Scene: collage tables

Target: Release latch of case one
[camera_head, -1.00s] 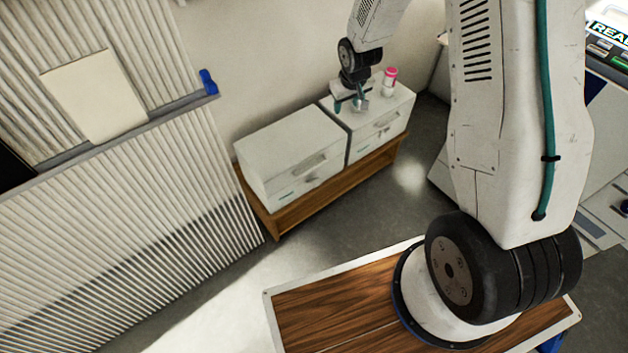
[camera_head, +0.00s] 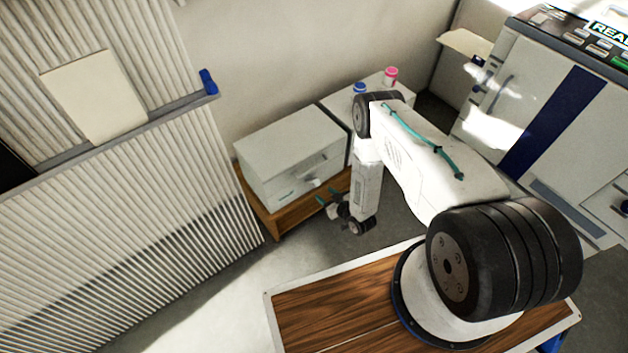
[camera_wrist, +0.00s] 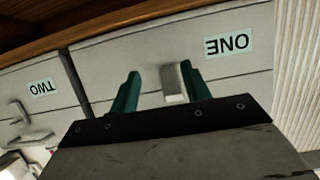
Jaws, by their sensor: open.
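Case one (camera_head: 285,145) is a pale grey box on a low wooden bench against the wall. Its label "ONE" (camera_wrist: 228,45) shows upside down in the wrist view. Its light latch (camera_wrist: 173,83) sticks out of the front face. My gripper (camera_head: 326,194) is in front of case one, with its teal fingers pointing at the front. In the wrist view my gripper (camera_wrist: 160,88) is open, and the latch lies between the fingers, closer to the right one. I cannot tell if that finger touches it.
Case two (camera_wrist: 95,52), labelled "TWO", stands beside case one. The wooden bench (camera_head: 277,221) runs below. A ribbed wall (camera_head: 130,240) is at left. Grey floor lies open in front.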

